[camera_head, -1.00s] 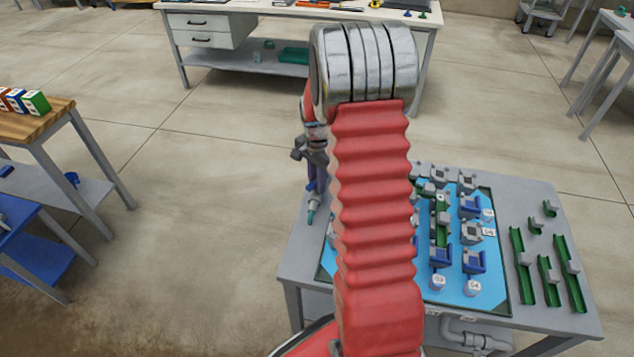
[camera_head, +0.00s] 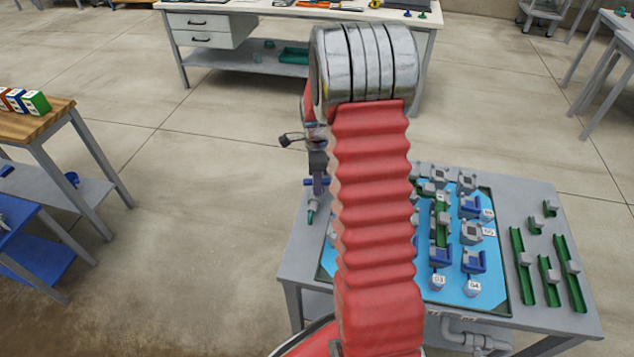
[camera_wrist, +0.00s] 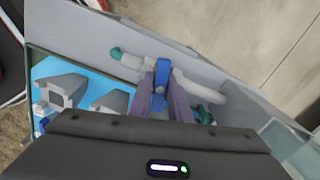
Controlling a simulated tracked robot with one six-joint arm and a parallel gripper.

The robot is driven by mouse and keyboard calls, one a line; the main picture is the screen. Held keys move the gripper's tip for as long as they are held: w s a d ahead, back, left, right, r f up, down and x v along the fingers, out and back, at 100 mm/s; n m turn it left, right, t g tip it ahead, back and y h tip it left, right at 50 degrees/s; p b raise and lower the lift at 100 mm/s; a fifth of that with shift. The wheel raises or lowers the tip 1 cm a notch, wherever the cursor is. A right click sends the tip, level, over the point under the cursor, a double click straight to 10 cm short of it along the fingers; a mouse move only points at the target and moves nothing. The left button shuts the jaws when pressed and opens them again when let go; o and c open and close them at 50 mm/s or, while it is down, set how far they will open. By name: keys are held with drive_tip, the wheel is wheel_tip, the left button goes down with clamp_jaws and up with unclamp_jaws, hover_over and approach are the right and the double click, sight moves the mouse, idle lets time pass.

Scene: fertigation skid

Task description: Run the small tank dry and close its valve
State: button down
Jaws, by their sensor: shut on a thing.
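A pale pipe (camera_wrist: 211,87) with a teal end (camera_wrist: 117,53) lies on the grey table edge in the wrist view. A blue valve handle (camera_wrist: 161,68) sits on it and points across the pipe's line. My gripper (camera_wrist: 161,86) is shut on this handle, with its purple fingers on either side. In the head view my gripper (camera_head: 318,178) is at the table's left edge, partly behind my red arm, above a teal-tipped spout (camera_head: 311,215). The small tank is not clearly identifiable. I cannot see any liquid level or flow.
A blue panel (camera_head: 497,278) on the grey table (camera_head: 545,318) carries grey and blue fittings. Green channels (camera_head: 549,280) lie at its right. A clear container edge (camera_wrist: 288,147) shows at the wrist view's lower right.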

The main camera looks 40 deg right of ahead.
drive_tip(key=shift+m, duration=2.3)
drive_tip(key=c, duration=1.6)
unclamp_jaws()
drive_tip(key=shift+r, duration=5)
